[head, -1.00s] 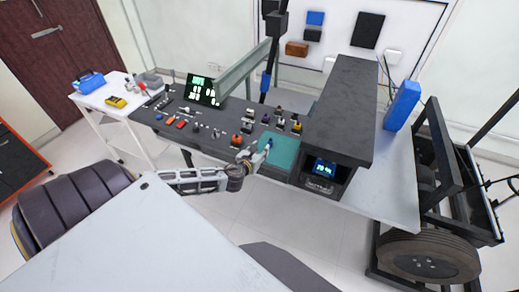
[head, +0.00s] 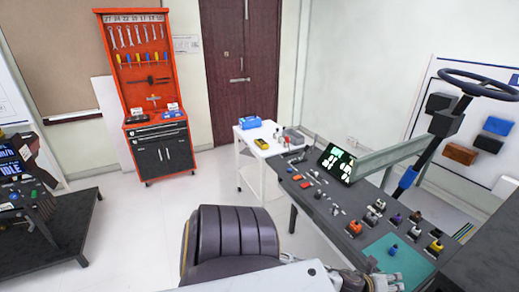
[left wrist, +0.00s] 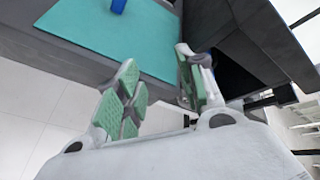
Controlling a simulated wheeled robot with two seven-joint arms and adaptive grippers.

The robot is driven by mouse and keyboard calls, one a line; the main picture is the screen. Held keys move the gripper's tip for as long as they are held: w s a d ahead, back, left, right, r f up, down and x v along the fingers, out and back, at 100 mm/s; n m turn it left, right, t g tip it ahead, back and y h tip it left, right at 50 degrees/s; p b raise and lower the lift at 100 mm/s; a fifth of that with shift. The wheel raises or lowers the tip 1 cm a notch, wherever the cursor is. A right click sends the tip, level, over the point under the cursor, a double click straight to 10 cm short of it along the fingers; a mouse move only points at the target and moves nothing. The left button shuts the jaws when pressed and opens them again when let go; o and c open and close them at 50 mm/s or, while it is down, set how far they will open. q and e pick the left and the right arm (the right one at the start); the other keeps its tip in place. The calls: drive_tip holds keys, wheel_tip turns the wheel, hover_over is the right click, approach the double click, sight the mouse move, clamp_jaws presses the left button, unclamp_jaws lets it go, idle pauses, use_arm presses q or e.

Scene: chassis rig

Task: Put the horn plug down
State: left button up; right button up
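A small blue plug (head: 392,250), which may be the horn plug, stands on the teal mat (head: 408,270) at the lower right of the head view. In the left wrist view the blue plug (left wrist: 118,5) is cut by the top edge, on the teal mat (left wrist: 85,30). My left gripper (head: 384,283) is at the bottom of the head view, just in front of the mat. In the left wrist view its green-padded fingers (left wrist: 155,62) are apart with nothing between them. The plug is clear of the fingers. My right gripper is not in view.
Several colored plugs (head: 378,205) stand on the dark bench (head: 325,222) behind the mat. A lit screen (head: 335,163) and a grey beam (head: 390,157) stand beyond them. A dark housing (head: 485,245) bounds the mat on the right.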

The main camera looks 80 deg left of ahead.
use_arm(q)
drive_tip(key=s+f+n+g, duration=0.2)
drive_tip(key=s+f+n, duration=0.3)
drive_tip(key=f, duration=0.6)
drive_tip(key=s+f+n+g, duration=0.2)
drive_tip(key=s+f+n, duration=0.35)
drive_tip(key=f, duration=0.45)
drive_tip(key=s+f+n+g, duration=0.2)
drive_tip(key=s+f+n, duration=0.25)
drive_tip(key=f, duration=0.65)
drive_tip(key=s+d+f+n+g, duration=0.2)
drive_tip(key=s+f, duration=0.3)
drive_tip(key=s, duration=0.5)
drive_tip(key=s+d+f+n+g, duration=0.2)
drive_tip(key=s+f, duration=0.4)
drive_tip(key=s, duration=0.5)
drive_tip(key=s+d+f+n+g+h, duration=0.1)
drive_tip(key=s+f, duration=0.4)
drive_tip(key=s, duration=0.5)
drive_tip(key=d+n, duration=0.1)
drive_tip(key=n, duration=0.1)
drive_tip(key=shift+s+d+f+n+g, duration=0.3)
drive_tip(key=shift+s+d+f+g, duration=0.05)
drive_tip(key=shift+g, duration=0.05)
drive_tip(key=shift+s, duration=0.15)
